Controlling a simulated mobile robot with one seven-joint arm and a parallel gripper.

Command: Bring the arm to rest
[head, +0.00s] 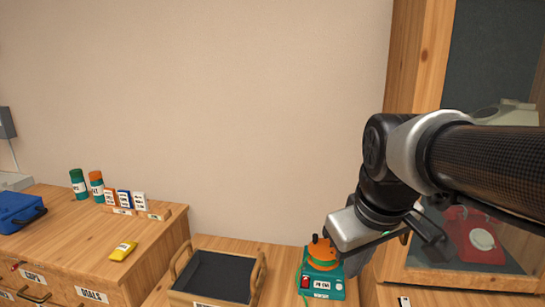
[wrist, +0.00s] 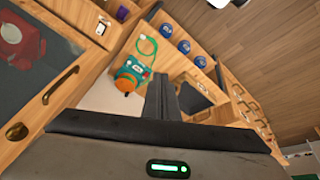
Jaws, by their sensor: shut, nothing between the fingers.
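My gripper (wrist: 172,85) is shut and empty; its two dark fingers lie side by side in the wrist view. The arm reaches in from the right edge. No object touches the fingers in either view.
A teal device with an orange top (head: 321,256) stands just below my gripper's left side. A wooden tray (head: 262,278) lies left of it. A red phone (head: 478,238) sits behind the cabinet glass. A drawer unit (head: 90,240) stands at the left. The wall area above the tray is clear.

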